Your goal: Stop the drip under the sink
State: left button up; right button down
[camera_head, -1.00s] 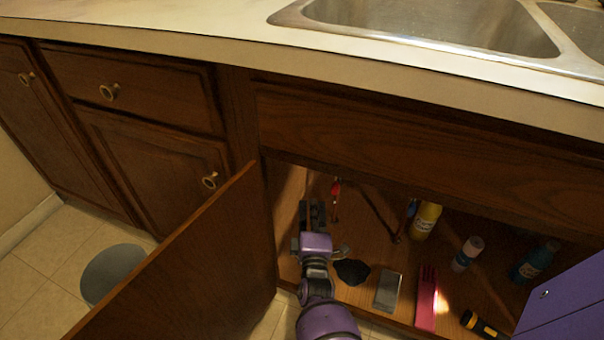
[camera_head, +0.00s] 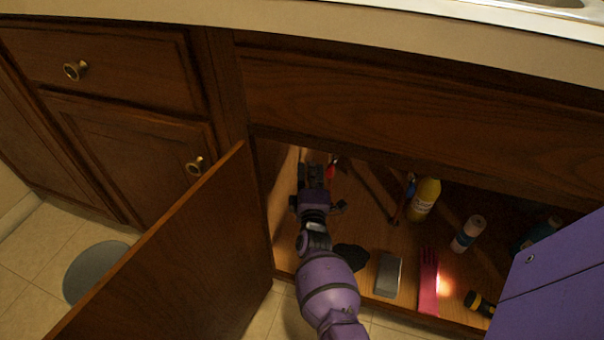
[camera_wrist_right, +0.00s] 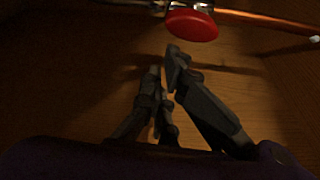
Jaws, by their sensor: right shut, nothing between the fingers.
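A red valve handle (camera_head: 332,170) is at the back left of the open cabinet under the sink. In the right wrist view the red handle (camera_wrist_right: 191,24) is round and sits at the top, on a metal fitting. My right gripper (camera_head: 313,168) is inside the cabinet, just left of the handle in the head view. In the wrist view its fingertips (camera_wrist_right: 165,62) are together and empty, below the handle and apart from it in the picture; the depth gap is unclear. A copper pipe (camera_wrist_right: 265,18) runs right from the fitting. My left gripper is out of view.
The open door (camera_head: 170,265) stands left of my arm. On the cabinet floor are a dark flat patch (camera_head: 350,257), a grey block (camera_head: 388,274), a pink item (camera_head: 429,280), a flashlight (camera_head: 479,302), a yellow bottle (camera_head: 424,198) and a pale bottle (camera_head: 467,233).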

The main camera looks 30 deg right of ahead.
aim_at(332, 170)
jog(key=shift+s+d, duration=0.25)
jog(key=shift+s, duration=0.1)
jog(key=shift+s+d+r+m+h, duration=0.1)
jog(key=shift+r+m+h, duration=0.05)
jog(key=shift+m, duration=0.45)
jog(key=shift+s+d+r+m+h, duration=0.1)
jog(key=shift+r+m+h, duration=0.05)
jog(key=shift+m, duration=0.45)
jog(key=s+d+m+h+b, duration=0.1)
jog(key=m+h, duration=0.1)
jog(key=m, duration=0.2)
jog(key=s+r+m+h, duration=0.1)
jog(key=m, duration=0.4)
jog(key=s+d+m+h+b, duration=0.1)
jog(key=m+h, duration=0.1)
jog(key=m, duration=0.3)
jog(key=shift+s+d+r+g+h+b, duration=0.1)
jog(key=shift+d+r+g+h+b, duration=0.2)
jog(key=shift+d+r+b, duration=0.05)
jog(key=shift+s+d, duration=0.25)
jog(key=shift+s, duration=0.05)
jog(key=shift+s+d+f, duration=0.1)
jog(key=shift+s+f, duration=0.1)
